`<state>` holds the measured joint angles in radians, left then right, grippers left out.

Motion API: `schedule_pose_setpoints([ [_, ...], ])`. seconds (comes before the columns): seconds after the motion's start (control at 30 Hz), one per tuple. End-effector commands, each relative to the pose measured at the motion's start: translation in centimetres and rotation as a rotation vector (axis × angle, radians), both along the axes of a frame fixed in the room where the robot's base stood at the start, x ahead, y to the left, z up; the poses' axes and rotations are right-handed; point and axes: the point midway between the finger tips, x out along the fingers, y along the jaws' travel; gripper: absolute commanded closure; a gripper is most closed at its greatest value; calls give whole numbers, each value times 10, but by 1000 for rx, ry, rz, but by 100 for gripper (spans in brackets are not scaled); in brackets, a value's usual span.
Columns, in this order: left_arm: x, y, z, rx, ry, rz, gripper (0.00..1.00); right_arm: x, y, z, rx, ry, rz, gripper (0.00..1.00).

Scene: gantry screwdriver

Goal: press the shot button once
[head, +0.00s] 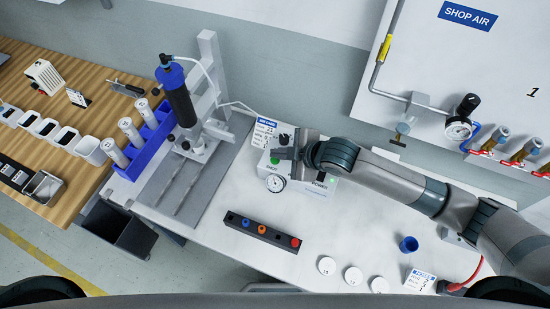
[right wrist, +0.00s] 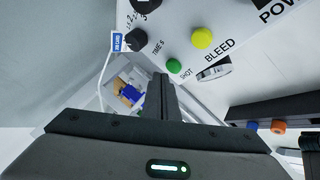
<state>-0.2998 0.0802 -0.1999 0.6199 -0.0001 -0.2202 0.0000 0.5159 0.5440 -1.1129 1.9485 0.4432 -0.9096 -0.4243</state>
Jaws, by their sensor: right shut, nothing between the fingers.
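The shot button is a small green button on the white control box. It shows in the right wrist view (right wrist: 174,66), above the word SHOT, and in the head view (head: 274,160). The control box (head: 322,192) stands on the white bench. My right gripper (head: 279,153) is over the box's top left part, shut and empty. In the right wrist view its closed fingers (right wrist: 161,86) end just left of and below the green button. They appear apart from it; I cannot tell their height above the box. My left gripper is not in view.
A yellow bleed button (right wrist: 202,38) and a black timer knob (right wrist: 137,38) flank the green button. A gauge (head: 275,184) sits on the box's front. The screwdriver stand (head: 212,90) is left of the box. A black rack (head: 262,232) and white discs (head: 327,265) lie in front.

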Motion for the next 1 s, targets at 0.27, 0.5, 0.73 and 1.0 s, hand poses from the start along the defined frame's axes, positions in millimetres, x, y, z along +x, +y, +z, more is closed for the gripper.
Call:
schedule_pose_setpoints([
  [0.27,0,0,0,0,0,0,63,0,0,-1,0,0,0,100],
  [0.5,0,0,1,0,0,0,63,0,0,-6,0,0,0,100],
  [0.73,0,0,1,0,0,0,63,0,0,-8,0,0,0,100],
  [1.0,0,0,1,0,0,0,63,0,0,-9,0,0,0,100],
])
